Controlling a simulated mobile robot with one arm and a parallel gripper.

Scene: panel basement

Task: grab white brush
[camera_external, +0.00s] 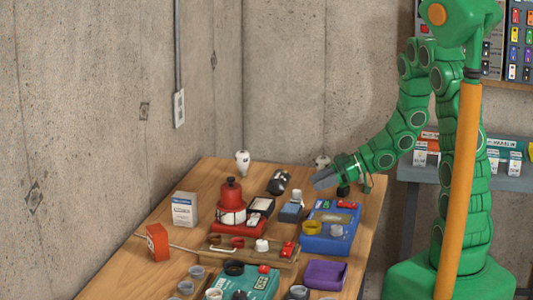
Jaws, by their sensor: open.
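No item is clearly recognisable as a white brush at this size. A small white bulb-shaped item (242,161) stands upright at the back left of the wooden table. A white-topped piece (297,196) stands by a small blue block below and left of the gripper. My gripper (319,183) is open, at the end of the green arm, over the back right of the table. It holds nothing that I can see, though the gap between its fingers is hard to make out.
The wooden table (97,287) is crowded: a red bottle-like item (231,193), a white box (185,209), a blue case (328,242), a purple tray (325,275) and a teal case (262,283). Concrete walls close off the back and left. The back left tabletop is fairly clear.

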